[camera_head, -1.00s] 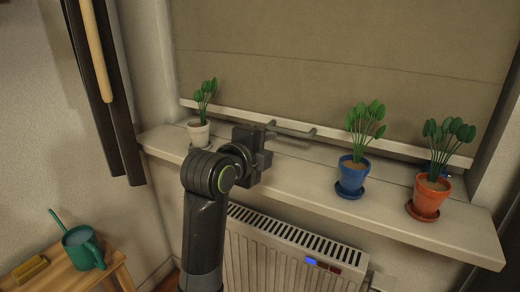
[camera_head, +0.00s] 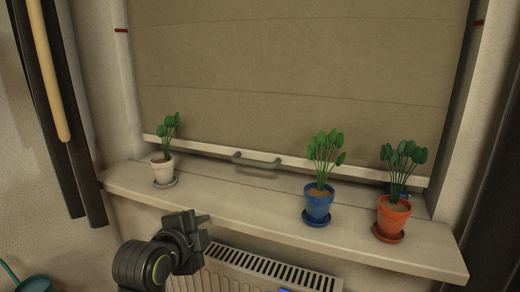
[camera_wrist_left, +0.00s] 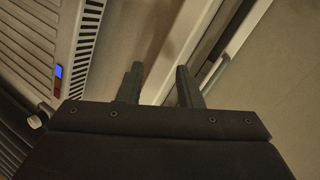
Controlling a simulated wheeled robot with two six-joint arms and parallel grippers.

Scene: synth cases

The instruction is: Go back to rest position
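My left gripper (camera_head: 204,228) is in front of the window sill's front edge, above the radiator, in the head view. In the left wrist view its two fingers (camera_wrist_left: 158,82) stand apart with nothing between them, so it is open and empty. A brown blind (camera_head: 300,75) covers the window down to a pale bottom bar just above the sill. A grey handle (camera_head: 257,160) on that bar is clear of the gripper. My right gripper is not in view.
On the sill (camera_head: 240,205) stand a white pot (camera_head: 162,171), a blue pot (camera_head: 318,207) and an orange pot (camera_head: 392,217), each with a plant. A radiator (camera_head: 255,272) is below. A teal mug (camera_head: 36,284) shows at lower left.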

